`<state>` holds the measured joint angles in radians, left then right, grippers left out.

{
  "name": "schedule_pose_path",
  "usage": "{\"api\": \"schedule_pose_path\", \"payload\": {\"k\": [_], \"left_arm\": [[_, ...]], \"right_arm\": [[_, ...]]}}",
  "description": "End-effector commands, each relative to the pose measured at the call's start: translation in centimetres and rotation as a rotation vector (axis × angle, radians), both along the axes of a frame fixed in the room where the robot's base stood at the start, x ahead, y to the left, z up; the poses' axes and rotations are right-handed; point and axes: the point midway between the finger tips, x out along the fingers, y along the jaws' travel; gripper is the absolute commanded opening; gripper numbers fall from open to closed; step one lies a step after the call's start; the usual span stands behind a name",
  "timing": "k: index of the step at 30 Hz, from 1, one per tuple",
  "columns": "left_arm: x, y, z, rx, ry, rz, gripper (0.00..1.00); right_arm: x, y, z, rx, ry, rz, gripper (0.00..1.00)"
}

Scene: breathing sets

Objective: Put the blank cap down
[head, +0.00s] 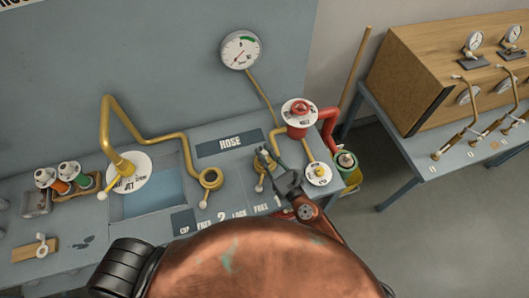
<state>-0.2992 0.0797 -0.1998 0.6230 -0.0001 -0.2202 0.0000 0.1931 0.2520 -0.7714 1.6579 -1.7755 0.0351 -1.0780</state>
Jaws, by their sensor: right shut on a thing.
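I cannot tell whether the held thing touches the panel. My left gripper is not in view.
A red valve (299,112) with a red pipe stands behind and right of the gripper. A bent brass pipe (108,118) rises from the white JET plate (130,172). Small bottles (70,172) stand at left. A gauge (240,50) hangs on the wall.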

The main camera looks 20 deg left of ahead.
Motion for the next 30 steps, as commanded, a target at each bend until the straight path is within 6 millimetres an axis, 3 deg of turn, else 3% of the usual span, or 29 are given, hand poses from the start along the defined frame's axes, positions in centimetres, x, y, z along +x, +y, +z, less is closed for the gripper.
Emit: {"api": "schedule_pose_path", "payload": {"k": [1,2,9,22,30], "left_arm": [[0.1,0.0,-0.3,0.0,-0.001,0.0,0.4],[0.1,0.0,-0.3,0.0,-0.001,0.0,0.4],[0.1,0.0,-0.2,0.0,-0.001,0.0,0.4],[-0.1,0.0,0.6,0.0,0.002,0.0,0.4],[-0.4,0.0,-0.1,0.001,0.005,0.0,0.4]], "right_arm": [[0.0,0.0,-0.3,0.001,-0.001,0.0,0.0],[0.0,0.0,-0.3,0.0,0.0,0.0,0.17],[0.0,0.0,-0.2,0.0,0.0,0.0,0.34],[-0.1,-0.1,0.6,-0.001,0.001,0.0,0.34],[-3.8,-4.5,0.1,-0.002,0.002,-0.001,0.34]]}}
